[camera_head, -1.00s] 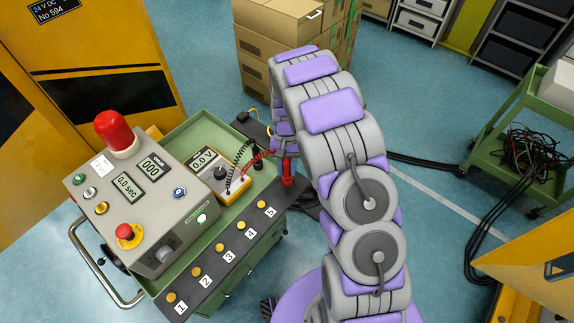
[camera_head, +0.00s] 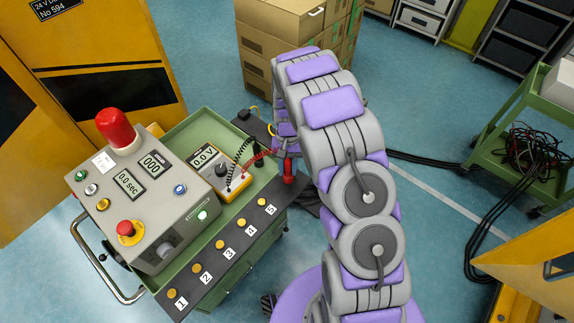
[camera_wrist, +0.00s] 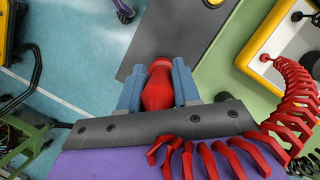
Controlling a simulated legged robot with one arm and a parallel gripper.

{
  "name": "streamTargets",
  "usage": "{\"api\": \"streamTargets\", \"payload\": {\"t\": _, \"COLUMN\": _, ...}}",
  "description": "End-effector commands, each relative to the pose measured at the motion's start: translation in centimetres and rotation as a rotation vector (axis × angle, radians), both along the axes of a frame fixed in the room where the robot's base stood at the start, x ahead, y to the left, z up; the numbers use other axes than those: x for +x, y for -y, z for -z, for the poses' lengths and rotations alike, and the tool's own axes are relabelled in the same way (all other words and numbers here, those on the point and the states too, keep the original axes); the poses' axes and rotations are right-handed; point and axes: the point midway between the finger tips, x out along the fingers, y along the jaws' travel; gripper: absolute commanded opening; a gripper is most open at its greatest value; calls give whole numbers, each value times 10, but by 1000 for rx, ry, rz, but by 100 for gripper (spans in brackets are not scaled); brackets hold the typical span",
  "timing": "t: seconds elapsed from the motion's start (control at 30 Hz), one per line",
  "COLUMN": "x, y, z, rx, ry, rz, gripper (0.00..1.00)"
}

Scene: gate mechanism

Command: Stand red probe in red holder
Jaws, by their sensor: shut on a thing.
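A coiled red lead (camera_wrist: 296,84) runs from the probe to the yellow multimeter (camera_head: 218,174). I cannot make out the red holder in either view. The probe's tip is not clearly shown in the wrist view.
The green cart (camera_head: 185,127) carries a grey control box (camera_head: 138,195) with a red lamp. A dark strip (camera_head: 228,250) with numbered buttons lines its near edge. Cardboard boxes (camera_head: 258,58) stand behind.

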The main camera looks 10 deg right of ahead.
Motion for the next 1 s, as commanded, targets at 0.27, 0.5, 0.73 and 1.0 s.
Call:
{"api": "streamTargets", "payload": {"t": 0.27, "x": 0, "y": 0, "z": 2, "rx": 0, "ry": 1, "rz": 0, "gripper": 0}}
{"api": "streamTargets", "payload": {"t": 0.5, "x": 0, "y": 0, "z": 2, "rx": 0, "ry": 1, "rz": 0, "gripper": 51}}
{"api": "streamTargets", "payload": {"t": 0.73, "x": 1, "y": 0, "z": 1, "rx": 0, "ry": 2, "rz": 0, "gripper": 62}}
{"api": "streamTargets", "payload": {"t": 1.0, "x": 0, "y": 0, "z": 2, "rx": 0, "ry": 2, "rz": 0, "gripper": 83}}
